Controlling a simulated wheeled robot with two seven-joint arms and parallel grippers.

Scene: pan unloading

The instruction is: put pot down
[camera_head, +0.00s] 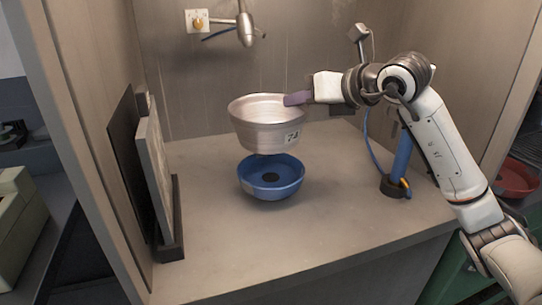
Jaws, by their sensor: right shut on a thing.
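A silver metal pot (262,137) hangs in the air, nearly upright, above a blue bowl (258,189) on the grey counter. My right gripper (298,99) comes in from the right and is shut on the right side of the pot's rim. The pot's underside is just above the bowl in the picture, and I cannot tell the exact gap. The bowl has a dark round centre and looks empty. My left gripper is not in view.
The counter (330,232) is clear in front of and right of the bowl. Panels (152,175) stand in a dark holder at left. A blue upright cylinder (401,157) on a dark base stands at right. A tap fixture (245,28) is on the back wall.

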